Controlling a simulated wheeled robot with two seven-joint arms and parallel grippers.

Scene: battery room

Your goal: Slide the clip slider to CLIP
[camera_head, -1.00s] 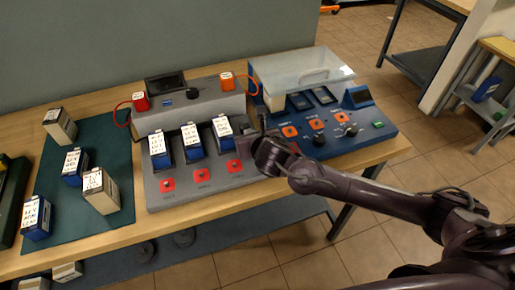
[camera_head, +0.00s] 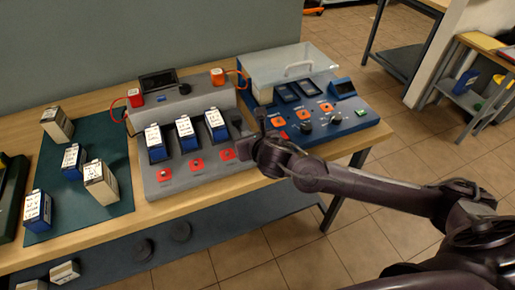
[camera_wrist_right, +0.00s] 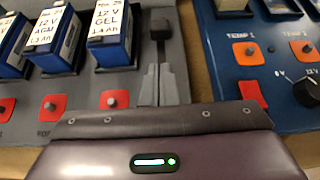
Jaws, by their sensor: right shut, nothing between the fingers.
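The clip slider is a dark block-shaped knob (camera_wrist_right: 161,27) on a thin stem in a long slot, on the right part of the grey console (camera_wrist_right: 205,70) in the right wrist view. In the head view the knob (camera_head: 236,118) shows small, right of the batteries. My right gripper (camera_wrist_right: 160,70) is shut and empty. Its fingertips lie over the slot, on the near side of the knob, and look close to the stem; I cannot tell whether they touch. In the head view the right gripper (camera_head: 241,134) partly hides the slot. Any CLIP lettering is unreadable. My left gripper is out of view.
Three blue batteries (camera_head: 185,135) stand in the grey console, with red buttons (camera_head: 196,165) in front. A blue console (camera_head: 335,128) with knobs and a clear cover (camera_head: 290,68) stands close on the right. A green mat (camera_head: 110,210) with several batteries lies left.

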